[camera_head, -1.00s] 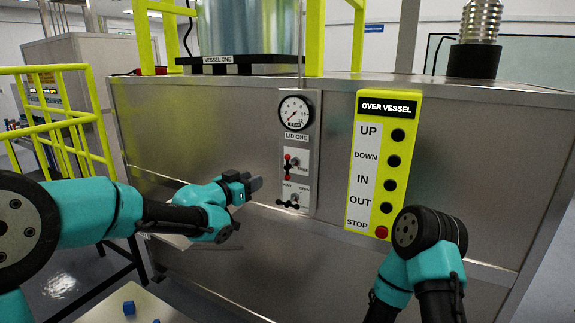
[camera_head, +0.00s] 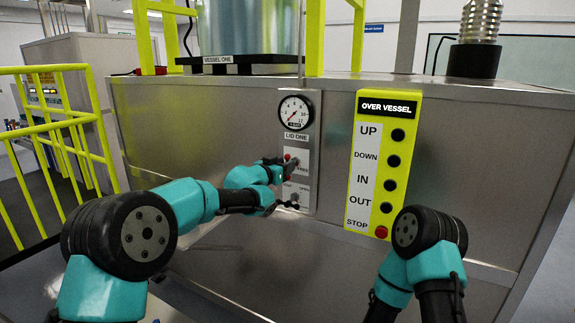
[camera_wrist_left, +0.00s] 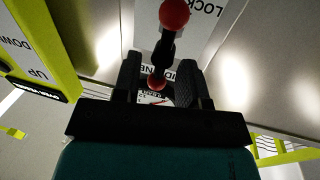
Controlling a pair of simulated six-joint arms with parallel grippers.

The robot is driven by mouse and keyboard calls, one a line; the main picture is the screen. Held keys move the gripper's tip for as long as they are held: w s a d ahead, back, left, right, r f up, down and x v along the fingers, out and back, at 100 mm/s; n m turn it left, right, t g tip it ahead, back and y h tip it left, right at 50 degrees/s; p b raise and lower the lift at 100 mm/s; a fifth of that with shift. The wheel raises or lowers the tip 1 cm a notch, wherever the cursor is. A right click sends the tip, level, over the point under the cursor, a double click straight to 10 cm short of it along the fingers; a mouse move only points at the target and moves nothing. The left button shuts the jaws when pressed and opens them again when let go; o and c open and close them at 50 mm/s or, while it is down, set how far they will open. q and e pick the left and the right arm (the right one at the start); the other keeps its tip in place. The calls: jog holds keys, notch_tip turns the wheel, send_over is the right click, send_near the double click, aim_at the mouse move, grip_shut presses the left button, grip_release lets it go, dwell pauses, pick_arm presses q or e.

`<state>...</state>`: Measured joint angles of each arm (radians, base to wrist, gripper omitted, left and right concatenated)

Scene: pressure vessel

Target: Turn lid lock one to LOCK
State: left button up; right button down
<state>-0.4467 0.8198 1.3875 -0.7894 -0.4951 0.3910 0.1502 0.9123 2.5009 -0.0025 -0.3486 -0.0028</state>
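The LID ONE panel (camera_head: 311,140) is on the vessel's steel front, with a gauge at its top. The lock handle, a dark bar with red balls at its ends, is mostly hidden behind my left gripper (camera_head: 290,165) in the head view; one red ball (camera_head: 287,157) shows. In the left wrist view the handle's red ball (camera_wrist_left: 174,14) is near the top, beside the LOCK label (camera_wrist_left: 202,5). My left gripper (camera_wrist_left: 160,75) is open, its two fingers on either side of the handle, with gaps visible. My right gripper is out of view.
A second, lower handle with black balls (camera_head: 292,204) sits just below on the same panel, close to my left wrist. The yellow OVER VESSEL button box (camera_head: 384,165) is to the right. Yellow railings (camera_head: 60,150) stand at the left.

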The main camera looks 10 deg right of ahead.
pick_arm(q)
jog(key=shift+x, duration=0.9)
jog(key=shift+c, duration=0.5)
grip_shut()
